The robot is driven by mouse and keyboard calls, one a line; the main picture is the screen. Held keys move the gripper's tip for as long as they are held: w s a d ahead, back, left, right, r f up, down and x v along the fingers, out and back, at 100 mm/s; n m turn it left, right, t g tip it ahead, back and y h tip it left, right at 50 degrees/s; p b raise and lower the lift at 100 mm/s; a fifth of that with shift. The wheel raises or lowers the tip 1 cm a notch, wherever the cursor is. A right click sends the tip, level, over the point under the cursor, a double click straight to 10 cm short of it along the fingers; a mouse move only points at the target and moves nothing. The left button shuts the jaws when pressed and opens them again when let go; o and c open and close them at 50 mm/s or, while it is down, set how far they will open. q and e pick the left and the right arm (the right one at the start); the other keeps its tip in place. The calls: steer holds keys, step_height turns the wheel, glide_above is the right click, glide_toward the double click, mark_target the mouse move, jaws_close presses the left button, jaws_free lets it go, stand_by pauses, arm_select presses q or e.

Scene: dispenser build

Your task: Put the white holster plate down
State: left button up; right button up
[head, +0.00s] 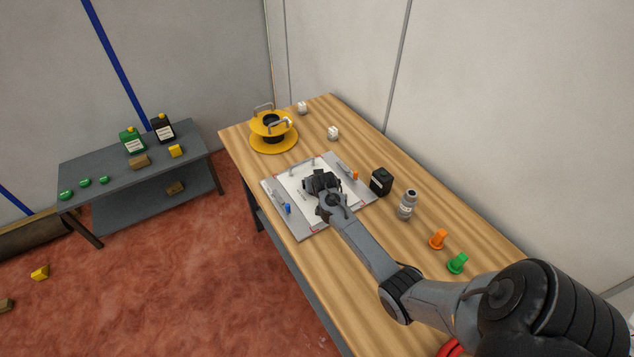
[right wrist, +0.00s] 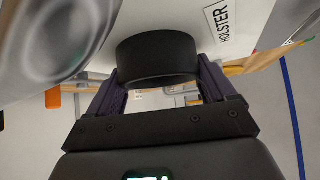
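The white holster plate (head: 294,184) is over the grey base board (head: 303,232) on the wooden table, roughly lined up with it. My right gripper (head: 321,183) is above the plate. In the right wrist view its two dark fingers are on either side of a black round knob (right wrist: 158,60) and appear shut on it. My left gripper is not in view.
A blue clip (head: 287,208) and an orange clip (head: 354,175) are at the board's sides. A black container (head: 381,182) and grey bottle (head: 407,205) stand close to its right. A yellow spool (head: 271,132) is beyond it. Orange (head: 438,240) and green (head: 457,263) pegs stand nearer.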

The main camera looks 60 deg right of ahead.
steer(key=shift+o, duration=1.3)
steer(key=shift+s+a+r, duration=0.1)
steer(key=shift+a+r, duration=0.05)
steer(key=shift+r, duration=0.25)
steer(key=p+v, duration=0.3)
steer(key=v, duration=0.8)
steer(key=s+a+f+n+y, duration=0.15)
steer(key=s+a+n, duration=0.25)
steer(key=a, duration=0.7)
steer(key=s+a+f+n+y, duration=0.1)
steer(key=s+a+n+y, duration=0.3)
steer(key=a, duration=0.6)
steer(key=s+a+r+n+g+y, duration=0.1)
steer(key=s+a+r+n+g, duration=0.1)
steer(key=s+a, duration=1.1)
steer(key=shift+a+n, duration=0.45)
steer(key=shift+n, duration=0.35)
steer(key=shift+r, duration=0.2)
